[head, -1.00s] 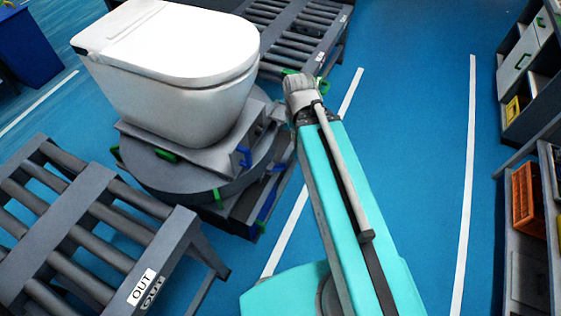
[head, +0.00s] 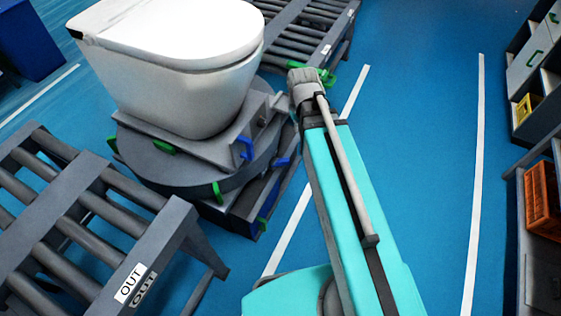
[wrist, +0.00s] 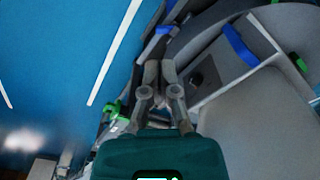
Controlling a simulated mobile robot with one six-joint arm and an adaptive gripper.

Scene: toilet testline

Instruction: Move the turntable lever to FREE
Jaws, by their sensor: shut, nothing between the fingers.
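The round grey turntable (head: 185,180) stands under a white toilet (head: 190,75) on a grey carrier plate. A blue handle (head: 246,148) is at the plate's near right corner, and another blue piece (head: 282,161) is lower, at the turntable's right side. In the wrist view a large blue handle (wrist: 240,45) and a smaller blue piece (wrist: 165,30) show. No FREE marking is legible, so I cannot tell which piece is the lever. My gripper (wrist: 160,68) is shut and empty, beside the turntable structure, with its tips below the smaller blue piece in the picture. Contact cannot be judged.
A roller conveyor marked OUT (head: 130,283) stands at the near left, and another roller conveyor (head: 300,30) is behind the turntable. Shelves with an orange crate (head: 541,200) line the right edge. Blue floor between my arm and the shelves is clear.

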